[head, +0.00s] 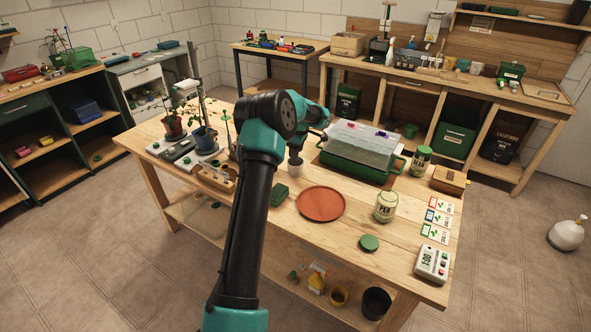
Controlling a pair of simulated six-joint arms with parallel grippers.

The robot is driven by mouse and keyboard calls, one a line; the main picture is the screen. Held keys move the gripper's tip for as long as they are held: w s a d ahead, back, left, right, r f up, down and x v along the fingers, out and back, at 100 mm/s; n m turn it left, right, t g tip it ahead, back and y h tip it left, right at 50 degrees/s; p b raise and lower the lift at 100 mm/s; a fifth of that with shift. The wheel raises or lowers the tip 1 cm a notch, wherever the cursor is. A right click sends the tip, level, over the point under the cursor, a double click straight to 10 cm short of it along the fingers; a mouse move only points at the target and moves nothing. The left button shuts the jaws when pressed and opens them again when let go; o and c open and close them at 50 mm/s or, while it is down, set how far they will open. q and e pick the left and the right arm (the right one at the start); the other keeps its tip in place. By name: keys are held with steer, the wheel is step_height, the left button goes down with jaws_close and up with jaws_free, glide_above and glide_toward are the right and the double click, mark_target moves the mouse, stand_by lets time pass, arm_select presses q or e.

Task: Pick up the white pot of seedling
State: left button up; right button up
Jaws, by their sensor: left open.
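A small white pot (296,171) stands on the wooden table (350,248), left of the green tray with the clear cover. My left gripper (296,157) points down right above the pot, at its top. It is open, but its fingers are small and dark here. I cannot tell whether the fingers are around the pot or just over it. Any seedling in the pot is hidden by the gripper. My right gripper is not in view.
A covered green propagator tray (363,152) is close on the right. Potted plants (203,137) stand at left.

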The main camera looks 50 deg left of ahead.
arm_select(q)
step_height(320, 180, down, 2)
steer(key=shift+a, duration=0.1)
stand_by(0.4)
jaws_close()
stand_by(0.4)
